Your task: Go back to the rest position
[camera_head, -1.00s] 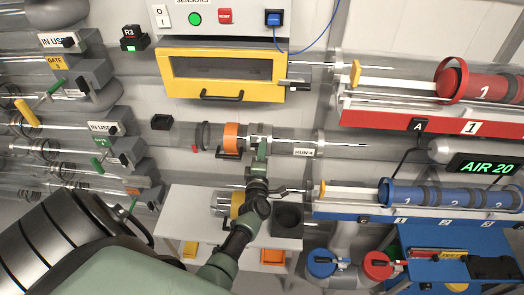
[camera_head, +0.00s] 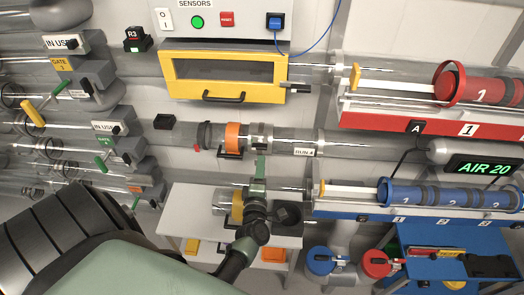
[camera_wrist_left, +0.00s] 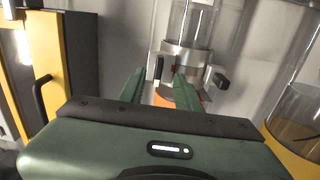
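My left gripper (camera_head: 260,163) is in the middle of the head view, just below the clear horizontal tube with the orange ring (camera_head: 232,138). In the left wrist view, the two green fingers (camera_wrist_left: 160,88) stand apart with nothing held between them. Beyond them are a clear tube with a metal collar (camera_wrist_left: 185,55) and an orange part (camera_wrist_left: 163,98). My left arm comes in from the lower left and hides part of the lower tube and the white table. My right gripper does not show.
A yellow-framed box (camera_head: 222,75) with a dark handle is above the tube. Blue (camera_head: 420,215) and red (camera_head: 430,118) tube racks stand at the right. Grey gate blocks (camera_head: 95,85) with pipes are at the left. A white table (camera_head: 290,238) is below the gripper.

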